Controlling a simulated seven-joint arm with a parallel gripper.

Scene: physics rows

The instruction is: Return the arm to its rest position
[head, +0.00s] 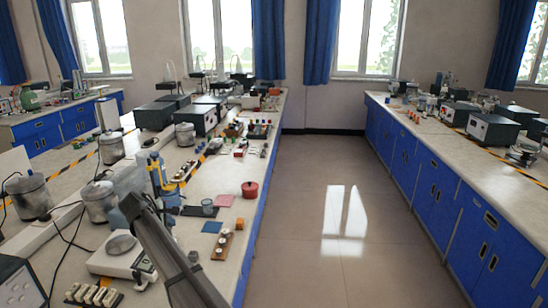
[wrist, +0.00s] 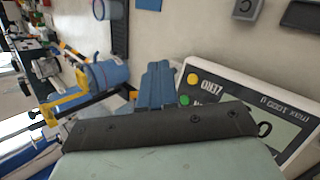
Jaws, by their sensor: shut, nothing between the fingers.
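My arm (head: 175,255) reaches up from the bottom of the head view over the left bench. My gripper (wrist: 158,85) shows in the wrist view with its blue-grey fingers together and nothing between them. In the wrist view, the fingers are beside the white balance (wrist: 245,95) with its display and its yellow and green buttons. The balance (head: 112,262) is left of my arm in the head view. I cannot tell the exact height of the fingers above the bench.
A blue and yellow device (head: 158,178) stands just beyond my arm; it also shows in the wrist view (wrist: 105,75). A red pot (head: 250,189), a blue pad (head: 212,227) and metal vessels (head: 100,200) are on the left bench. The aisle floor (head: 320,220) is clear.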

